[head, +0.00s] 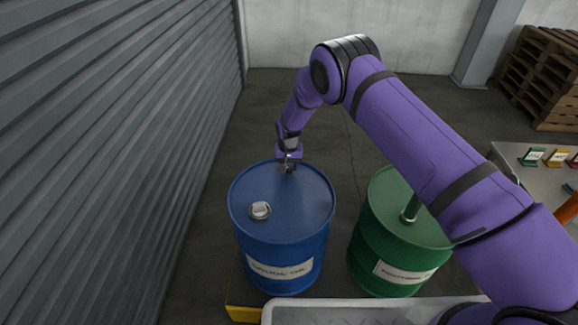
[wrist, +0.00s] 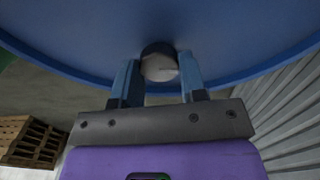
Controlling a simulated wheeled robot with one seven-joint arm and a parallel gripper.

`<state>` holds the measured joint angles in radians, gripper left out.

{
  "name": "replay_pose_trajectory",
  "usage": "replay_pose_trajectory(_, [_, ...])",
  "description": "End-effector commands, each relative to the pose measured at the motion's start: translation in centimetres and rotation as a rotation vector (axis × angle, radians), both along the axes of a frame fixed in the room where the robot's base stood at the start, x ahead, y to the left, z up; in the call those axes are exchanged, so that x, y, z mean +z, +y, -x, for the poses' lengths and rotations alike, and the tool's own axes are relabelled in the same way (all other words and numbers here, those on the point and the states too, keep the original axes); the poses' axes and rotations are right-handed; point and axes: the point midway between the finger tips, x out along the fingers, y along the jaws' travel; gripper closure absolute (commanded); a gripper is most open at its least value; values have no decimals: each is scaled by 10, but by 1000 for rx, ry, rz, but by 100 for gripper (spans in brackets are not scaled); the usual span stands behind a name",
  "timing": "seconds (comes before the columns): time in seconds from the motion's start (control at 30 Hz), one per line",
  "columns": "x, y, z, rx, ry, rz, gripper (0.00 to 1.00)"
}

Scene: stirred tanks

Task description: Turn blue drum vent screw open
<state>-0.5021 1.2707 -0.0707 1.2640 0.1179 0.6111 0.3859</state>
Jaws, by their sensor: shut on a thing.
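The blue drum (head: 282,240) stands upright with a pale label on its front, left of the green drum. A grey cap (head: 260,210) sits on the near left part of its lid. My gripper (head: 287,169) reaches down to the far edge of the lid. In the wrist view my gripper (wrist: 160,78) has its two fingers on either side of the small round vent screw (wrist: 160,66), shut on it. The blue drum's lid (wrist: 240,30) fills the top of that view. The screw itself is hidden by my gripper in the head view.
A green drum (head: 385,245) with a pipe stands at the right. A grey corrugated wall (head: 120,150) runs along the left. A table (head: 515,160) with small coloured cards is at the right, and stacked pallets (head: 545,80) stand behind. A pale tray edge (head: 340,312) is in front.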

Motion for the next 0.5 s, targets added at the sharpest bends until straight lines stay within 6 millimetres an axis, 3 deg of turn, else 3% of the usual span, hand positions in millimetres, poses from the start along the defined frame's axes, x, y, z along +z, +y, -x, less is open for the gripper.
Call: replay_pose_trajectory(0.5, [1, 1, -1, 230, -3, -1, 85])
